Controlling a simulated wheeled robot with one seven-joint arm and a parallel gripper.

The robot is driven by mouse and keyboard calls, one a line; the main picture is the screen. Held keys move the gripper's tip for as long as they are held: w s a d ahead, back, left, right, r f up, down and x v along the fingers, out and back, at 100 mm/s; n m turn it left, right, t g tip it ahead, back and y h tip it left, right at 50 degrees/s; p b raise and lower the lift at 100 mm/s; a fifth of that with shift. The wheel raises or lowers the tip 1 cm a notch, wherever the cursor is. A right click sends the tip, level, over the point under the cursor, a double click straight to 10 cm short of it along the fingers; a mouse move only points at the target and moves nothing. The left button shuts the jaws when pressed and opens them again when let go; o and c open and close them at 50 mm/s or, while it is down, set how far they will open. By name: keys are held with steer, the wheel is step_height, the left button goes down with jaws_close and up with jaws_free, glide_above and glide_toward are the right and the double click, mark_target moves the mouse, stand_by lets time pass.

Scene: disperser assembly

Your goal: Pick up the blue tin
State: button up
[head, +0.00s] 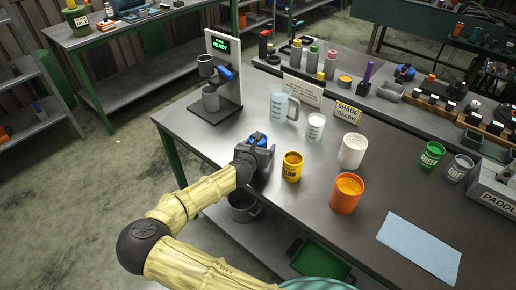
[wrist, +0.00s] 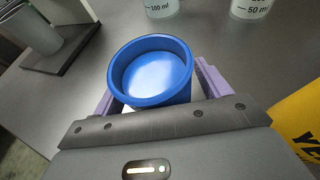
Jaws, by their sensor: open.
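The blue tin (wrist: 150,98) stands upright on the table between the two purple fingers of my gripper (wrist: 157,84), one finger on each side. The tin is open at the top and pale inside; its lower part is hidden by the gripper body. In the head view the tin (head: 258,138) shows only in part behind my gripper (head: 256,150), near the table's front edge. The jaws are open; I cannot tell whether either finger touches the tin.
A yellow tin (head: 292,167) stands close to the right of my gripper. A measuring jug (head: 280,105), a small beaker (head: 315,127), a white cup (head: 352,151) and an orange container (head: 346,194) stand around. The disperser machine (head: 222,75) is behind left.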

steer(key=shift+c, duration=0.3)
steer(key=c, duration=1.2)
steer(key=shift+r, duration=0.25)
steer(key=shift+r, duration=4.75)
